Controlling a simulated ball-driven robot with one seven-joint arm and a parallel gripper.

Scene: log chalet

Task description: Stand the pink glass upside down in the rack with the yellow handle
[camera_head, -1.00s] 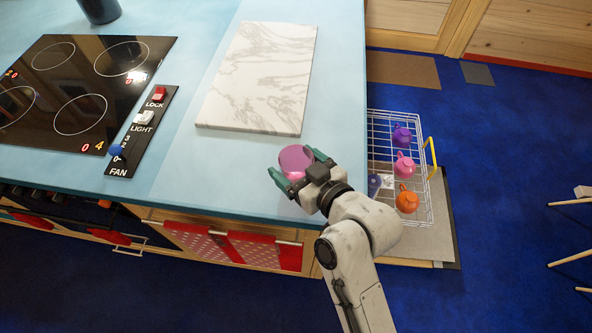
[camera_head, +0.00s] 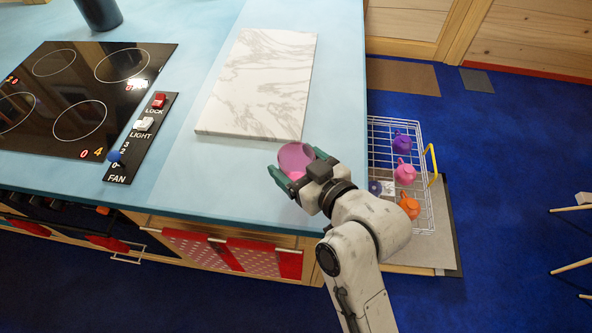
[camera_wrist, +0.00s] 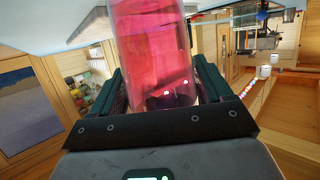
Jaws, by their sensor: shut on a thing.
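The pink glass (camera_head: 295,157) is between the green fingers of my gripper (camera_head: 297,168), near the front right corner of the blue counter. My gripper is shut on it. In the wrist view the clear pink glass (camera_wrist: 152,45) runs between both fingers (camera_wrist: 158,85), with a darker end nearest the palm. In the head view one round end faces the camera, and its lower side is partly hidden by the gripper. The white wire rack (camera_head: 383,127) with the yellow handle (camera_head: 433,160) stands lower, right of the counter, partly hidden by my arm.
In the rack are a purple mug (camera_head: 401,145), a pink mug (camera_head: 404,172), an orange mug (camera_head: 409,206) and a small dark blue item (camera_head: 375,187). A marble board (camera_head: 258,85) lies on the counter (camera_head: 225,180), with a cooktop (camera_head: 75,95) at left.

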